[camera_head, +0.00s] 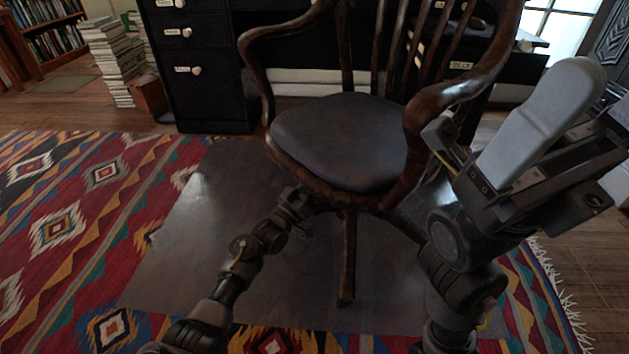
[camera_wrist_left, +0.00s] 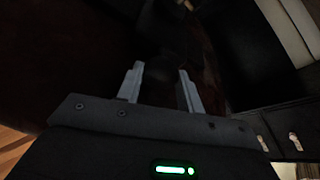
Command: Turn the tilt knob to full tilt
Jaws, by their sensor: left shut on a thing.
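A dark wooden swivel chair (camera_head: 345,140) with a dark padded seat stands in the middle of the head view. My left gripper (camera_head: 300,198) reaches in low from the left, at the front left underside of the seat. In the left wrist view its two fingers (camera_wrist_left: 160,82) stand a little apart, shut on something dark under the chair. The tilt knob itself cannot be made out; the seat, the gripper and deep shadow hide it. My right gripper (camera_head: 535,125) is raised close to the camera at the right, beside the chair's armrest; its fingertip gap is not clear.
A black drawer cabinet (camera_head: 205,100) with labelled pulls stands behind the chair at the left. Stacks of books (camera_head: 112,62) stand further left. A clear floor mat (camera_head: 195,260) lies under the chair, over a patterned rug (camera_head: 70,230). The floor at the left is free.

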